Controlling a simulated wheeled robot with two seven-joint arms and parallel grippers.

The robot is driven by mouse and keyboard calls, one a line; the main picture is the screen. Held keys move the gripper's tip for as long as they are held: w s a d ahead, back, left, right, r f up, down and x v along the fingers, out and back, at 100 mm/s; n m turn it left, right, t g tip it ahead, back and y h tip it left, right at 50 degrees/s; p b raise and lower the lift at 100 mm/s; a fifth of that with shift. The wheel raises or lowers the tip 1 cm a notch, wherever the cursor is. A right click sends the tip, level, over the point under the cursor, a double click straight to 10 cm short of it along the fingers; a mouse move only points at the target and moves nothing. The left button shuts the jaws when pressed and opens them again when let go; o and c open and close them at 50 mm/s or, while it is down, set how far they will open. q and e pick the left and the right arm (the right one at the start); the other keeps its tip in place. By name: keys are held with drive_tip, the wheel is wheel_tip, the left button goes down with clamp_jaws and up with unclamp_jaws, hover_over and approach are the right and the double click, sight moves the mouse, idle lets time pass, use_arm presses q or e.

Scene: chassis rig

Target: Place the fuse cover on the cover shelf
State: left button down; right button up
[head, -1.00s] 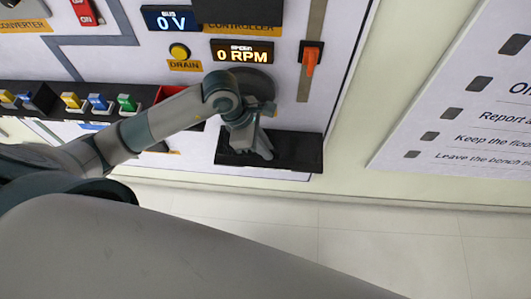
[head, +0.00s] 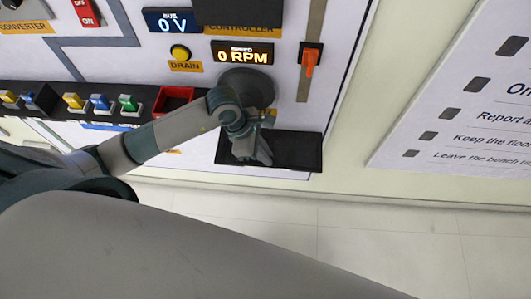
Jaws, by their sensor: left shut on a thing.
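My left gripper (head: 258,158) reaches in from the left over the black cover shelf (head: 298,152), at the shelf's left part. It is shut and points down toward the shelf. The fuse cover in its jaws cannot be made out, as the gripper and wrist hide it. I cannot tell whether the cover touches the shelf. The right part of the shelf is bare. My right gripper is not in view.
The panel above the shelf carries a round dark disc (head: 246,88), a "0 RPM" display (head: 243,53), a yellow drain button (head: 180,53) and an orange lever (head: 309,62). A red-rimmed tray (head: 173,99) and several coloured plugs sit on a black ledge to the left.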

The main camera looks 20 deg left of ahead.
use_arm(q)
drive_tip(key=c, duration=1.8)
unclamp_jaws()
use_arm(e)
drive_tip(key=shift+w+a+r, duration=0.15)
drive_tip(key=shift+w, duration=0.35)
